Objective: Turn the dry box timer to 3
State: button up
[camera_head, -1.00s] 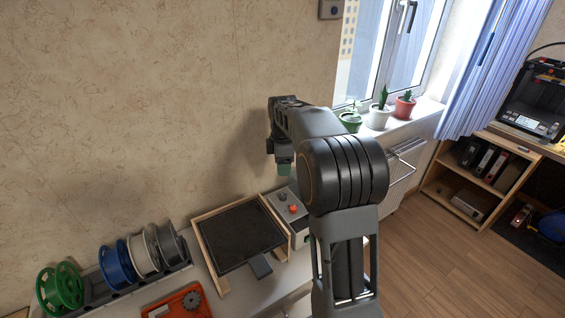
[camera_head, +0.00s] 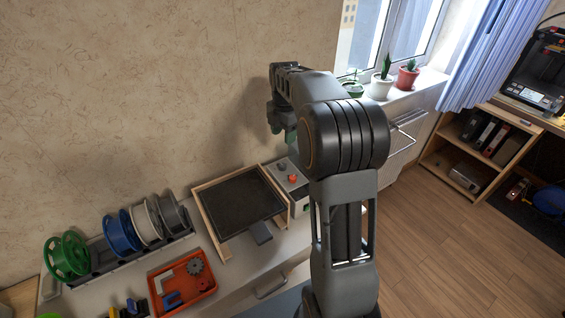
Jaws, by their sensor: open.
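A small light grey unit (camera_head: 286,172) stands at the right end of the worktop, against the wooden-framed dark panel. A red knob (camera_head: 292,178) sits on its top, with a small dark round part beside it. The knob's markings are too small to read. My gripper (camera_head: 290,136) is open and points down above the unit, apart from the knob. My own arm hides part of the gripper and the unit's right side.
The wooden-framed dark panel (camera_head: 240,203) with a grey handle lies left of the unit. Several spools stand in a rack (camera_head: 104,262) farther left. An orange tray (camera_head: 184,286) holds small parts. Potted plants (camera_head: 381,86) line the windowsill behind my arm.

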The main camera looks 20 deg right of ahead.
aim_at(283, 165)
notch_tip(283, 165, down, 13)
jog(key=shift+w+f, duration=0.15)
dwell(0.4)
jog(key=c, duration=0.9)
jog(key=shift+c, duration=0.2)
jog(key=shift+m, duration=0.3)
jog(key=m, duration=0.2)
jog(key=shift+m, duration=2.2)
